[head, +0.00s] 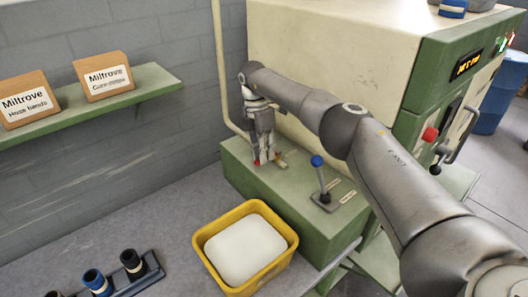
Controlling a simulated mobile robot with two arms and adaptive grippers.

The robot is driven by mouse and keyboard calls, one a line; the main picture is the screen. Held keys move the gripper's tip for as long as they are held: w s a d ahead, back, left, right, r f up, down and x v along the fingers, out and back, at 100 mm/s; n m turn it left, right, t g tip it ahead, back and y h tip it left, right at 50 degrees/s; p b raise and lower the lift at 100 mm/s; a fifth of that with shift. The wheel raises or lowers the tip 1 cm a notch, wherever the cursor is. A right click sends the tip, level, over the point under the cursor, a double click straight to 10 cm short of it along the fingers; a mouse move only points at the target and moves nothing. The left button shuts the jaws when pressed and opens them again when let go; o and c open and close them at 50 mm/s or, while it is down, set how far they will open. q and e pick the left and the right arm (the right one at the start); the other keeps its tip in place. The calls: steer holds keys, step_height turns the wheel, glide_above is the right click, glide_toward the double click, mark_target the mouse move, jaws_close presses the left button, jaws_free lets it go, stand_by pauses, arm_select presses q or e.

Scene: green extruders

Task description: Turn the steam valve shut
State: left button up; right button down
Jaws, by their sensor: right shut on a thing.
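My right gripper (265,160) points down at the left end of the green base block, beside the cream pipe and below the machine's cream housing. It is shut on a small fitting there, which I take to be the steam valve. The gripper mostly hides it. A short tan piece (281,160) shows just to the right of the fingers. How far the valve is turned cannot be seen. My left gripper is not in view.
A blue-knobbed lever (320,180) stands right of the gripper on the green block (300,215). A yellow bin (206,262) with white contents stands in front. A wall shelf (150,82) holds two boxes. A dark rack (148,276) holds several cylinders.

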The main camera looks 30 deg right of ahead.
steer(key=shift+w+r, duration=0.1)
steer(key=c, duration=1.4)
jaws_free()
steer(key=shift+c, duration=0.2)
step_height(320, 180, up, 7)
steer(key=w, duration=0.1)
steer(key=shift+w, duration=0.15)
steer(key=shift+a+r, duration=0.1)
